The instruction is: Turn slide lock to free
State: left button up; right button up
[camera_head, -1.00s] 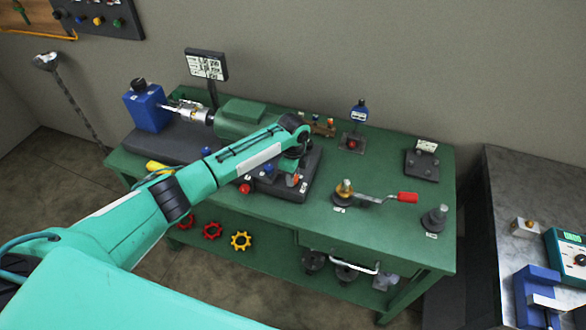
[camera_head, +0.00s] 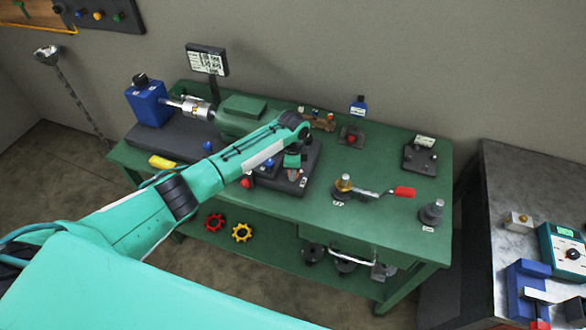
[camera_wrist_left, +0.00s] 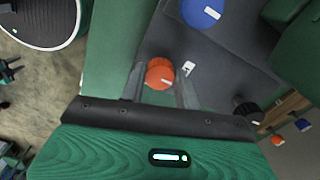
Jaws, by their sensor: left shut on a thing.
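My left gripper (camera_head: 292,172) is at the front right of the dark machine base on the green bench. In the left wrist view an orange-red knob (camera_wrist_left: 160,74) with a white mark sits between its two fingers (camera_wrist_left: 160,88), and the gripper is shut on it. I cannot read which knob is labelled slide lock. My right gripper is not in view.
A red knob (camera_head: 246,183) stands left of my gripper on the base. A crank with a red handle (camera_head: 404,191) lies to the right. The green motor housing (camera_head: 243,114) and blue box (camera_head: 147,103) are behind.

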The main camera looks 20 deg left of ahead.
pick_arm(q)
jog(key=shift+w+r, duration=0.1)
jog(key=o, duration=1)
jog(key=shift+c, duration=0.2)
notch_tip(320, 180, up, 14)
jog(key=b, duration=0.3)
jog(key=shift+f, duration=0.2)
